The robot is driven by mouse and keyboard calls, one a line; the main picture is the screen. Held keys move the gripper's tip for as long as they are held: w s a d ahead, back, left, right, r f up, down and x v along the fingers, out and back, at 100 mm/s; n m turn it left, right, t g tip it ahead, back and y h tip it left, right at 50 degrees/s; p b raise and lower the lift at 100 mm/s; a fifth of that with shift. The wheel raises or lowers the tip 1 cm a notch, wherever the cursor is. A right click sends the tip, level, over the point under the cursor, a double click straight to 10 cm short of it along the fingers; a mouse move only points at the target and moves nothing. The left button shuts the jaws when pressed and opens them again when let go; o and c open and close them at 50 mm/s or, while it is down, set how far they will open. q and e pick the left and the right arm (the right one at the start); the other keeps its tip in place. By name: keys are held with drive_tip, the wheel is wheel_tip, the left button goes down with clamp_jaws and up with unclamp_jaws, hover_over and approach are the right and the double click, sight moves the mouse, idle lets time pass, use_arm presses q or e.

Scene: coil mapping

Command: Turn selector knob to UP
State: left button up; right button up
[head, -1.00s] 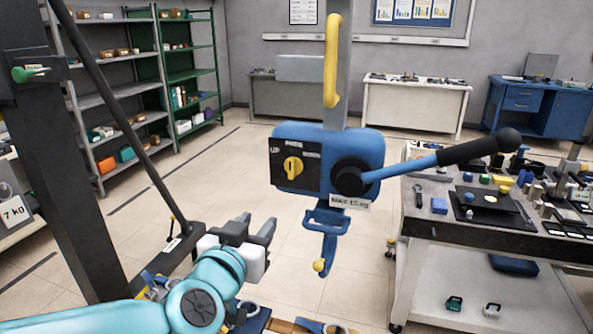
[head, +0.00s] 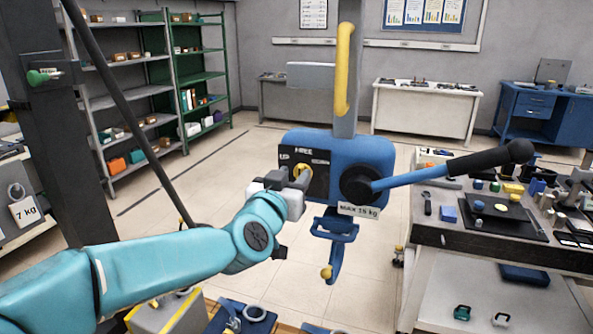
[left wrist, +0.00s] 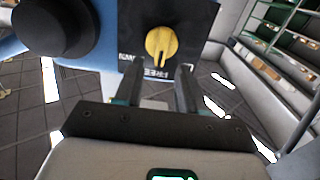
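The yellow selector knob (head: 301,172) sits on the black panel (head: 319,176) of the blue hoist box (head: 360,150). In the head view it is partly hidden by my left gripper (head: 300,178). In the left wrist view the knob (left wrist: 161,46) shows whole, just beyond the fingertips, with its ridge along the picture's vertical. My left gripper (left wrist: 160,70) has its two fingers apart, one on each side below the knob, with nothing between them. The panel carries the letters UP at its upper left and FREE. My right gripper is not in view.
A blue lever with a black grip (head: 490,158) sticks out right from the box's black hub (head: 360,184). A blue hook (head: 335,262) hangs below. A cluttered workbench (head: 470,235) stands at right, shelves (head: 135,100) at back left. A dark post (head: 45,130) stands at left.

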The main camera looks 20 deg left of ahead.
use_arm(q)
drive_tip(key=shift+w, duration=1.15)
clamp_jaws()
drive_tip(key=n+b, duration=0.2)
drive_tip(key=n, duration=0.1)
drive_tip(key=shift+a+f+n, duration=0.2)
drive_tip(key=shift+n, duration=0.1)
drive_tip(key=shift+a+n+b, duration=0.15)
drive_tip(key=shift+n+b, duration=0.45)
drive_tip(key=shift+n, duration=0.5)
drive_tip(key=shift+a+n+b, duration=0.1)
drive_tip(key=shift+n+b, duration=0.45)
drive_tip(key=shift+n, duration=0.55)
